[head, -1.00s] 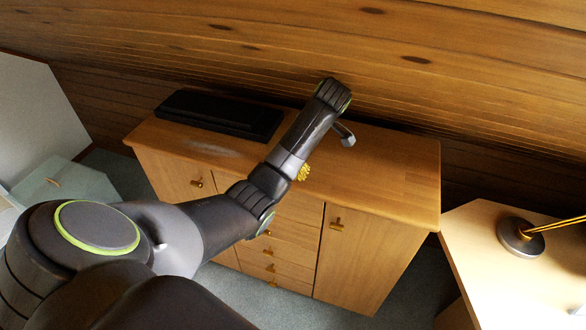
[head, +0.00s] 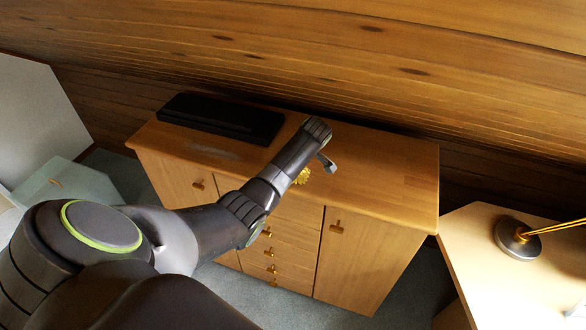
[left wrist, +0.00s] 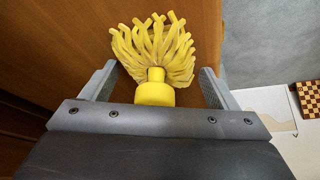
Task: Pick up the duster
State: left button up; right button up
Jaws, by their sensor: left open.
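The yellow duster (head: 302,176), with its mop of soft strands, is on top of the wooden cabinet, mostly hidden by my left arm in the head view. In the left wrist view the duster (left wrist: 155,52) shows clearly, its strands fanned away from a round yellow neck. My left gripper (left wrist: 158,82) is open, with one finger on each side of the duster's neck and a gap on both sides. In the head view only part of the left gripper (head: 327,163) shows beyond the wrist. My right gripper is not in view.
The cabinet top (head: 390,185) is clear to the right. A long black box (head: 222,117) lies at its back left. A desk with a lamp base (head: 517,238) stands at the right. A checkered board (left wrist: 312,102) shows at the wrist view's right edge.

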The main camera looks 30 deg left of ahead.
pick_arm(q)
jog(key=shift+c, duration=0.2)
jog(key=c, duration=1.1)
jog(key=shift+r, duration=0.1)
jog(key=shift+c, duration=0.4)
jog(key=shift+r, duration=0.6)
jog(key=shift+c, duration=0.6)
notch_tip(320, 180, up, 2)
jog(key=shift+r+b, duration=0.1)
jog(key=shift+b, duration=0.55)
jog(key=s+d+b, duration=0.1)
jog(key=d, duration=0.4)
jog(key=d+b, duration=0.1)
jog(key=d, duration=0.5)
jog(key=s+d+b, duration=0.1)
jog(key=d+b, duration=0.1)
jog(key=d, duration=0.4)
jog(key=shift+s, duration=0.3)
jog(key=shift+s+d, duration=0.1)
jog(key=shift+d, duration=0.35)
